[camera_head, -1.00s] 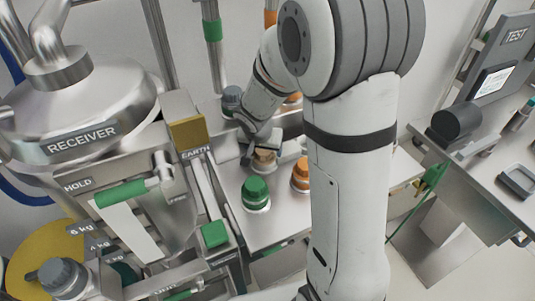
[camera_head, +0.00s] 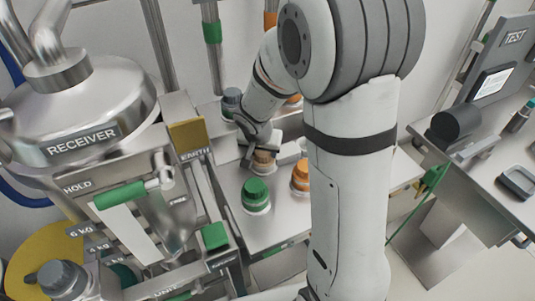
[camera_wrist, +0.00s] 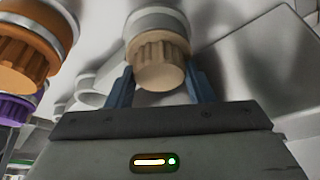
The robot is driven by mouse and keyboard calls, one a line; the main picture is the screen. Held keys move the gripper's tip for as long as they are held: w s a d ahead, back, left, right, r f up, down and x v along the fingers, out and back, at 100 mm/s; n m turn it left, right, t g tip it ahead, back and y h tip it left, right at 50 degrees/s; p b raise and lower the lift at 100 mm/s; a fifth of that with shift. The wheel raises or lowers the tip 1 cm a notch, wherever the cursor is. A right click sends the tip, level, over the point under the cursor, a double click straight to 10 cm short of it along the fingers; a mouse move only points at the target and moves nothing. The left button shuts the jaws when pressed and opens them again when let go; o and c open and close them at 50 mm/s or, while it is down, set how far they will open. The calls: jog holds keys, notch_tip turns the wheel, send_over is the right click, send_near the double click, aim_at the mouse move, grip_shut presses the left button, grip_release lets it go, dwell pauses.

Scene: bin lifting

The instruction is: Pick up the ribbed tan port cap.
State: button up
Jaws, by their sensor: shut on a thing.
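The ribbed tan port cap (camera_wrist: 160,68) is between the two blue-grey fingers of my gripper (camera_wrist: 162,88) in the wrist view. The fingers sit against its two sides, and a pale metal collar (camera_wrist: 155,20) adjoins the cap. In the head view the tan cap (camera_head: 263,160) shows at the tip of my gripper (camera_head: 260,150), behind the green cap and partly hidden by the gripper. My gripper is shut on the tan cap. I cannot tell whether the cap is still seated on its port.
A green cap (camera_head: 255,190) stands just in front, and an orange cap (camera_head: 300,176) stands to the right, partly behind my arm. The orange cap (camera_wrist: 25,60) and a purple cap (camera_wrist: 18,108) are at left in the wrist view. The RECEIVER vessel (camera_head: 85,115) stands at left.

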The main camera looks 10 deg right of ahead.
notch_tip(320, 180, up, 10)
dwell(0.5)
jog(key=shift+s, duration=0.1)
